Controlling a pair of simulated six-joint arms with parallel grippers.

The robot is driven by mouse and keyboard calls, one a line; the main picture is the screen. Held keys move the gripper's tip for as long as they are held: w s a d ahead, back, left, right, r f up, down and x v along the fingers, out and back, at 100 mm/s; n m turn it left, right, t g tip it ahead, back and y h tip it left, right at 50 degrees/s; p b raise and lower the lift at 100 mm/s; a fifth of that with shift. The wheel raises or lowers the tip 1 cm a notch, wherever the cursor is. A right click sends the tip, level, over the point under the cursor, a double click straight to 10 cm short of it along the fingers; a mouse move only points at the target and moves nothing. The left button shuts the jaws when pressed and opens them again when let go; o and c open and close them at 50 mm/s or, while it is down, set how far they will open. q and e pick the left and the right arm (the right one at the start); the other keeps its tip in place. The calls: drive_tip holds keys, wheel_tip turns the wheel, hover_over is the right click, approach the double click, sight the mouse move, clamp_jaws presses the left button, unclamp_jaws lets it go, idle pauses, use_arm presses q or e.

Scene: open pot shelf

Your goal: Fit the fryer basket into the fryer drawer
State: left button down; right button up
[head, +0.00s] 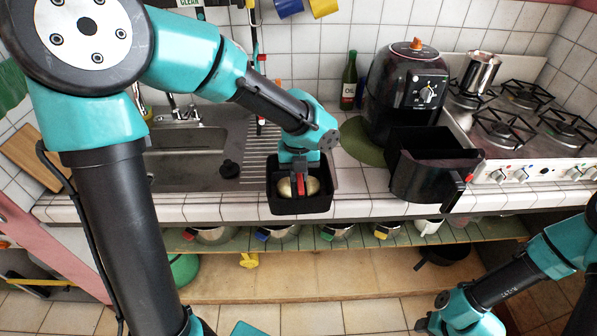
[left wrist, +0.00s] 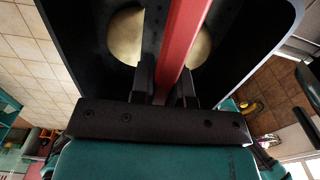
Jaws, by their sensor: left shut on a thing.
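The black fryer basket (head: 300,207) is at the counter's front edge, below my left arm, with pale round items (head: 285,187) inside. My left gripper (head: 298,172) points down and is shut on the basket's red handle (head: 300,186). The left wrist view also shows the red handle (left wrist: 182,45) between the fingers (left wrist: 165,85) and the dark basket wall (left wrist: 75,35). I cannot tell whether the basket touches the counter. The black fryer drawer (head: 420,183) sits to the right, open at the top, apart from the basket. My right gripper (head: 424,324) is low at bottom right; its fingers are unclear.
The black air fryer (head: 405,95) stands behind the drawer, near a green bottle (head: 349,80). A stove (head: 535,135) is at the right and a sink (head: 185,150) at the left. Pots (head: 338,231) sit on the shelf below. Some tiled counter between basket and drawer is clear.

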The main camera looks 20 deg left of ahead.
use_arm(q)
drive_tip(key=shift+a, duration=0.1)
drive_tip(key=n, duration=0.1)
drive_tip(key=a+n, duration=0.1)
drive_tip(key=shift+s+a+r+n, duration=0.1)
drive_tip(key=shift+a+r+n, duration=0.05)
drive_tip(key=shift+r+n, duration=0.15)
drive_tip(key=a+n, duration=0.1)
drive_tip(key=n, duration=0.2)
drive_tip(key=a+r+n, duration=0.1)
drive_tip(key=a+n, duration=0.1)
drive_tip(key=s+a+r+n, duration=0.1)
drive_tip(key=n, duration=0.2)
drive_tip(key=shift+a+n, duration=0.3)
drive_tip(key=shift+a, duration=0.1)
drive_tip(key=s+a+r+n, duration=0.3)
drive_tip(key=a+n, duration=0.3)
drive_tip(key=n, duration=0.7)
drive_tip(key=s+a+r+n, duration=0.3)
drive_tip(key=a+n, duration=0.4)
drive_tip(key=n, duration=0.7)
drive_tip(key=shift+s, duration=0.55)
